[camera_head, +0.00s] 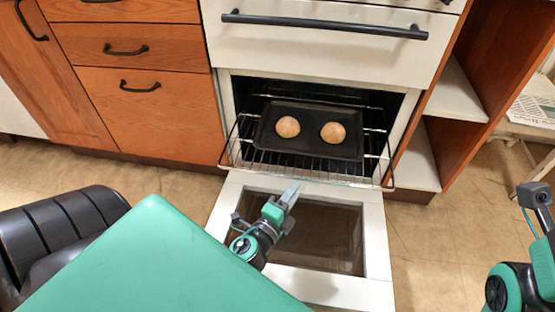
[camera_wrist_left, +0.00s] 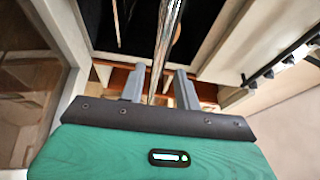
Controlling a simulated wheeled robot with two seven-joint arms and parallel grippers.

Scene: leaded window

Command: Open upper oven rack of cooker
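The cooker's oven is open, with its door (camera_head: 370,215) folded down. A wire rack (camera_head: 300,172) sticks out of the oven's front above the door. A black tray (camera_head: 270,143) with two round bread rolls (camera_head: 288,127) (camera_head: 333,132) lies on it. My left gripper (camera_head: 290,194) is over the lowered door, in front of and below the rack's front edge. In the left wrist view, its two grey fingers (camera_wrist_left: 160,88) are apart. A shiny metal bar (camera_wrist_left: 165,50) shows between them in the picture; contact cannot be told. My right gripper is out of view.
The upper front panel (camera_head: 310,45) with a dark bar handle (camera_head: 325,24) is closed above the oven. Wooden drawers (camera_head: 140,105) stand left, open shelves (camera_head: 450,95) right. Bare floor (camera_head: 440,245) lies right of the door.

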